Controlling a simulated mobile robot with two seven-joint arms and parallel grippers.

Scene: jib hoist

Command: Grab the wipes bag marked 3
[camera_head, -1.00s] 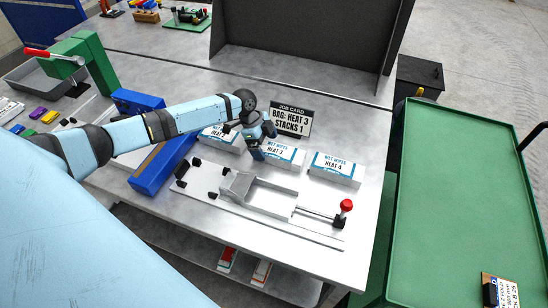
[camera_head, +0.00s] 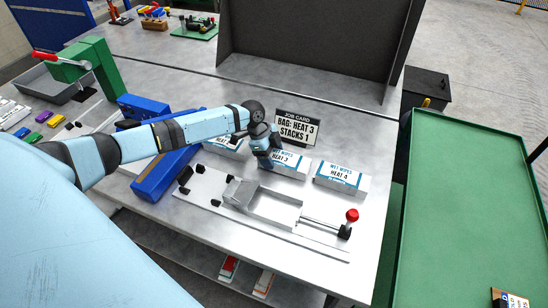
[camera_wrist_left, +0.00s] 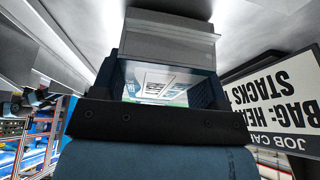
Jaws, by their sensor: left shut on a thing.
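The wipes bag marked HEAT 3 (camera_head: 288,161) is a white block with a blue-edged label, lying on the grey bench in front of the job card. My left gripper (camera_head: 265,160) is at its left end, shut on it, and covers part of its label. In the left wrist view a white label (camera_wrist_left: 158,86) shows between the dark fingers; its print is too small to read surely. I cannot tell whether the bag is clear of the bench. My right gripper is not in view.
The HEAT 4 bag (camera_head: 340,176) lies to the right; another bag (camera_head: 222,145) is partly behind my arm. The job card (camera_head: 297,127) stands just behind. A metal tray fixture (camera_head: 270,207) with a red-knobbed lever (camera_head: 351,215) is in front. A green cart (camera_head: 460,200) stands at right.

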